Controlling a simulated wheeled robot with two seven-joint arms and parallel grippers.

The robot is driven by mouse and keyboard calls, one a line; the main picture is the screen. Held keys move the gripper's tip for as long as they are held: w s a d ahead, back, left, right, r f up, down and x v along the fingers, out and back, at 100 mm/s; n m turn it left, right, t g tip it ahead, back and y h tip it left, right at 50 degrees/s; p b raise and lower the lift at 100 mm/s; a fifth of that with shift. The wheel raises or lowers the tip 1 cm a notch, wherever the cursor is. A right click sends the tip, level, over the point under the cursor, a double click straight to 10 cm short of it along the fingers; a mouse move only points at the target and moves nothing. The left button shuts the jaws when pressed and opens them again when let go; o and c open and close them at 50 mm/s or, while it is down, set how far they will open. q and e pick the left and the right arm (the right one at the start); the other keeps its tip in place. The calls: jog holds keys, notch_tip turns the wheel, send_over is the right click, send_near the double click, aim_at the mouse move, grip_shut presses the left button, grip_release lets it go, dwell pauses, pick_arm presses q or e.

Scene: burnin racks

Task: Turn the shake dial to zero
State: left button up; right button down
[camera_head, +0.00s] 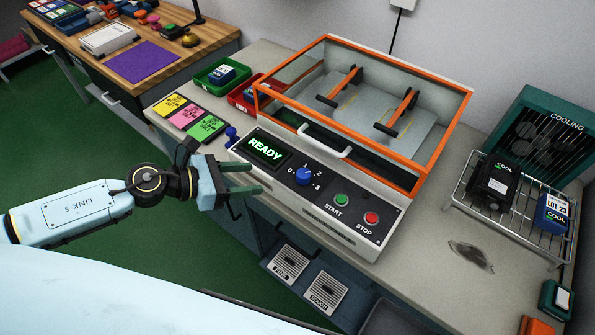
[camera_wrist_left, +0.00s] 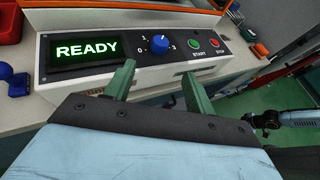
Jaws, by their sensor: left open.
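The shake dial (camera_head: 304,176) is a round blue knob on the front panel of the shaker (camera_head: 352,211), with numbers 0 to 3 around it. It also shows in the left wrist view (camera_wrist_left: 159,44). A pale mark sits near its upper edge, but I cannot tell exactly which number it points to. My left gripper (camera_head: 257,177) is open and empty, in front of the panel and left of the dial in the head view. In the left wrist view its two green fingers (camera_wrist_left: 158,70) point toward the panel, apart from the dial. My right arm shows small and dark at the right there.
A lit READY screen (camera_head: 265,149) is left of the dial; green START (camera_head: 341,200) and red STOP (camera_head: 371,218) buttons are right. The orange-framed lid (camera_head: 440,125) has a pale handle (camera_head: 325,141) above the panel. Colored cards (camera_head: 189,119) lie left; a wire rack (camera_head: 508,208) stands right.

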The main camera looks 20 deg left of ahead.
aim_at(300, 174)
pick_arm(q)
jog(key=p+x, duration=0.1)
jog(key=x, duration=1.1)
jog(key=shift+w+d+p, duration=0.1)
jog(key=shift+p, duration=0.3)
jog(key=shift+w+d+f, duration=0.25)
jog(key=shift+w+d, duration=0.05)
jog(key=shift+d, duration=0.05)
